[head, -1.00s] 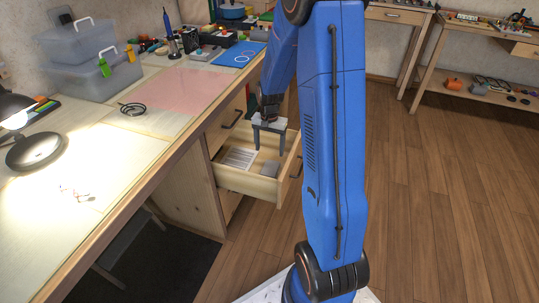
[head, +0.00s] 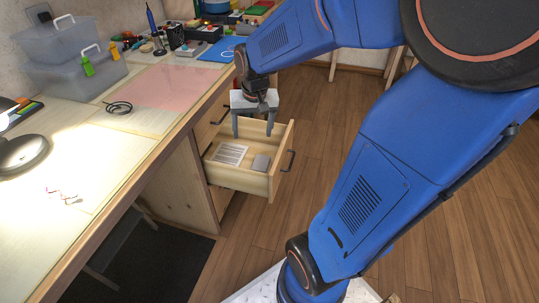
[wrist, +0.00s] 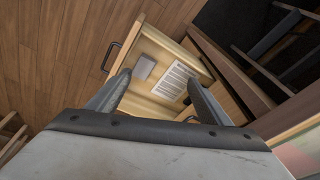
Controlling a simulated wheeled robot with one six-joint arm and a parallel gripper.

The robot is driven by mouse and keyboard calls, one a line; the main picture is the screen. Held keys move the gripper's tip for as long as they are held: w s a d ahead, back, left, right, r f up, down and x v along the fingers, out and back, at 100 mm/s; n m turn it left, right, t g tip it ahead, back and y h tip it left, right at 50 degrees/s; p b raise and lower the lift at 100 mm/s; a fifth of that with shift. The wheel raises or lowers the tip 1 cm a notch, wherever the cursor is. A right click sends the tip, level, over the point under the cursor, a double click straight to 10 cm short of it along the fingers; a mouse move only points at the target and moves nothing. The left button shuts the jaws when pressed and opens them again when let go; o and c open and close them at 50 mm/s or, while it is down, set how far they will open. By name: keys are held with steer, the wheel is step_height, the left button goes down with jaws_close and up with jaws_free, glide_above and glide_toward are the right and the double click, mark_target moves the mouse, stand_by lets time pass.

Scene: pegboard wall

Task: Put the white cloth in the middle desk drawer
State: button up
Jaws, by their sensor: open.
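The middle desk drawer (head: 240,180) is pulled out below an upper drawer front in the head view. It also shows in the wrist view (wrist: 165,103). Inside lie a small grey-white folded-looking piece (head: 261,162) near the front and a white striped sheet (head: 230,153) further back. I cannot tell for sure whether the small piece is the white cloth; no other cloth is clear. My gripper (head: 253,135) is open and empty, pointing down above the drawer. Its fingers (wrist: 159,78) frame the drawer in the wrist view, apart from both items.
The desktop (head: 100,170) is on the left, with a lamp (head: 22,155), a coiled black cable (head: 119,107), a pink mat (head: 160,86) and clear bins (head: 75,75). The drawer handle (head: 289,160) sticks out to the right. Wooden floor (head: 330,130) is free to the right.

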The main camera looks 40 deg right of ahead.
steer(key=s+a+r+n+t, duration=0.1)
steer(key=s+a+r+n, duration=0.1)
steer(key=s, duration=0.7)
steer(key=s+a+r+n+t, duration=0.1)
steer(key=s+a+r+n, duration=0.2)
steer(key=s, duration=0.6)
steer(key=shift+a+r+t, duration=0.3)
steer(key=shift+a+r, duration=0.25)
steer(key=shift+r, duration=0.25)
